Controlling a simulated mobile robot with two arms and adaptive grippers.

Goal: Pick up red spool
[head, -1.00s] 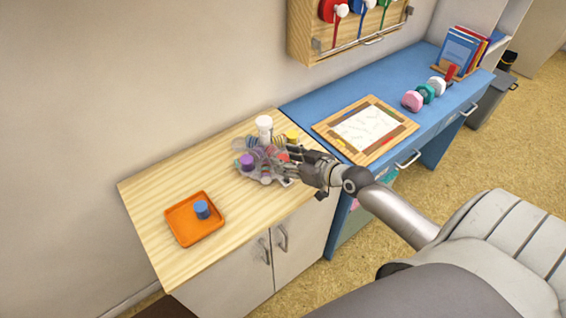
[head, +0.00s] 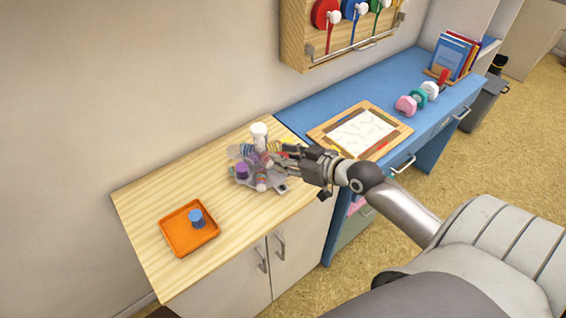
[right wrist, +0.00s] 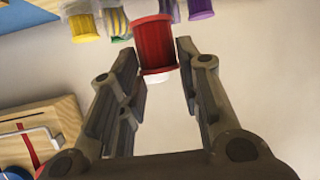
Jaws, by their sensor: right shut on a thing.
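The red spool (right wrist: 156,45) is between the two fingers of my right gripper (right wrist: 158,52), which is shut on it, in the right wrist view. In the head view my right gripper (head: 278,158) is at the right side of the grey spool holder (head: 276,188), and its fingers largely hide the red spool. A purple spool (head: 242,171) and a white cylinder (head: 259,131) stand in that cluster. The right wrist view also shows a yellow spool (right wrist: 83,27) and a purple spool (right wrist: 200,8) beyond the red one. My left gripper is not in view.
An orange tray (head: 178,240) with a blue spool (head: 196,217) is at the front left of the wooden top (head: 150,200). A framed board (head: 322,132) lies on the blue desk to the right. The wooden top between tray and holder is clear.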

